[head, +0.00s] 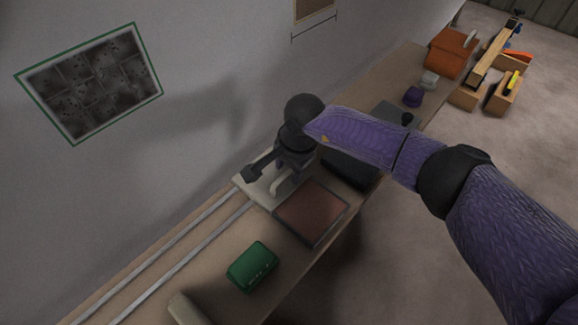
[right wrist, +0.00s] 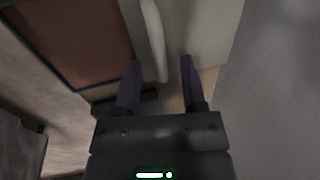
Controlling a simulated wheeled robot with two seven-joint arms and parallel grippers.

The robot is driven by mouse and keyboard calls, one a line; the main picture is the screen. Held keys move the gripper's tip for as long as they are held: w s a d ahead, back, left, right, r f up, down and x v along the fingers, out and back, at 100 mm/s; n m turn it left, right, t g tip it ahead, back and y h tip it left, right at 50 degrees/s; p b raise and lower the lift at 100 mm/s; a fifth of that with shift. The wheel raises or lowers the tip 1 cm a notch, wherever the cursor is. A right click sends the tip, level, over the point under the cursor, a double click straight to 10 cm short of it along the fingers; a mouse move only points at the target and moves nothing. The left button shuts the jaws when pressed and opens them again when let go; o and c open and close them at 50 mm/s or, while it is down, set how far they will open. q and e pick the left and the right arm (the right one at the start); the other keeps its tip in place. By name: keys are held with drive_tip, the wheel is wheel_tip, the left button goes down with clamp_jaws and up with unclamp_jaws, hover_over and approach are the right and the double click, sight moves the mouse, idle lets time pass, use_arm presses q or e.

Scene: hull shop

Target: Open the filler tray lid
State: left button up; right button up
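A pale cream panel (head: 254,188) with an upright white bar handle (head: 283,187) appears to be the filler tray lid. Contact with the left finger cannot be told. My left gripper is out of view.
Two metal rails (head: 187,243) run along the bench to the lower left. A green box (head: 252,266) sits near the bench's front edge. A dark box (head: 349,170) lies beyond the brown tray. A purple item (head: 413,96) and an orange-brown box (head: 452,53) stand farther off.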

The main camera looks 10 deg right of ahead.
drive_tip(key=shift+r, duration=0.4)
use_arm(q)
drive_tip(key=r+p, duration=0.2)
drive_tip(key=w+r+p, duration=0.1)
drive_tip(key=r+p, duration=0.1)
drive_tip(key=p, duration=0.1)
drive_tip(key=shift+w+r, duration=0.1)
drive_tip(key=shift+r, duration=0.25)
use_arm(e)
wheel_tip(320, 180, up, 9)
drive_tip(key=s+d, duration=0.1)
drive_tip(key=shift+s, duration=0.25)
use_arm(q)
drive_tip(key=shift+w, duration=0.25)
use_arm(e)
drive_tip(key=shift+d, duration=0.1)
